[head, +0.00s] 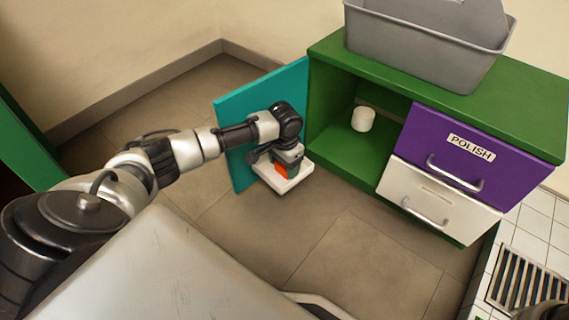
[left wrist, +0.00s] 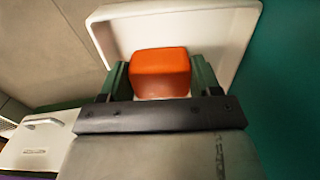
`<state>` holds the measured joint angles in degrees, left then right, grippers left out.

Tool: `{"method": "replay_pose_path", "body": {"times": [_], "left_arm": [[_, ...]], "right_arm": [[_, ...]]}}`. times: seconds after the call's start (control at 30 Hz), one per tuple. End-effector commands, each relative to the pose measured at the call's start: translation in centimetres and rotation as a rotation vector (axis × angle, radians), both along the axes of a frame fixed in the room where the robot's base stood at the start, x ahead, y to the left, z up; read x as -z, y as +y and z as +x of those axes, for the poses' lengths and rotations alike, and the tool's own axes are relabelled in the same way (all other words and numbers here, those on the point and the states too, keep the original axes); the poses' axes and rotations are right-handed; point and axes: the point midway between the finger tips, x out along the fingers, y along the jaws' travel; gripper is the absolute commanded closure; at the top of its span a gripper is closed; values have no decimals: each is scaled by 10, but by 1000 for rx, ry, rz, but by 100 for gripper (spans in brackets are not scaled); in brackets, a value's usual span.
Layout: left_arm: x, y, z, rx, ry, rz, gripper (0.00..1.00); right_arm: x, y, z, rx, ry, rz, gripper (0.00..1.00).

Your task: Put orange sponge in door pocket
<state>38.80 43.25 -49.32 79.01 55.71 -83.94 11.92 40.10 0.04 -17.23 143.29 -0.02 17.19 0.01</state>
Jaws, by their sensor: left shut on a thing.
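The orange sponge (left wrist: 160,72) is between the two fingers of my left gripper (left wrist: 161,80), which is shut on it. In the head view the sponge (head: 280,170) shows as a small orange patch under my left gripper (head: 283,165). The white door pocket (head: 287,182) is on the inner side of the open teal door (head: 238,108). The pocket (left wrist: 248,22) lies just beyond the sponge in the left wrist view. The sponge is at or over the pocket; I cannot tell whether it touches the pocket floor.
The green cabinet (head: 335,110) holds a white cylinder (head: 363,119) in its open bay. A grey bin (head: 420,40) stands on top. A floor grate (head: 525,280) lies at lower right.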

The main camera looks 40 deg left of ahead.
Motion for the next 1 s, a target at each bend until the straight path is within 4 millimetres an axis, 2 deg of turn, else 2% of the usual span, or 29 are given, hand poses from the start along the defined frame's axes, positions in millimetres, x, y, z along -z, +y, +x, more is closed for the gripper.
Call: {"method": "replay_pose_path", "body": {"times": [0.03,0.07,0.1,0.13,0.47,0.67,0.9,1.0], "left_arm": [[1,0,0,0,1,-1,56],[1,-1,0,0,0,-1,34],[2,0,0,0,0,-1,28],[2,0,0,0,0,-1,26],[-1,0,0,1,0,1,26],[-38,0,0,0,-1,0,26],[-91,-1,0,0,0,-1,26],[-105,-1,0,0,1,-1,26]], "right_arm": [[-2,0,0,0,0,0,100],[-2,0,0,0,-1,0,100],[-1,0,0,0,-1,0,100],[-1,0,0,0,-1,0,100],[3,0,0,0,-1,0,100],[-28,0,1,0,2,0,100],[-66,0,-1,0,-8,1,100],[-69,-1,5,-2,11,5,100]]}}
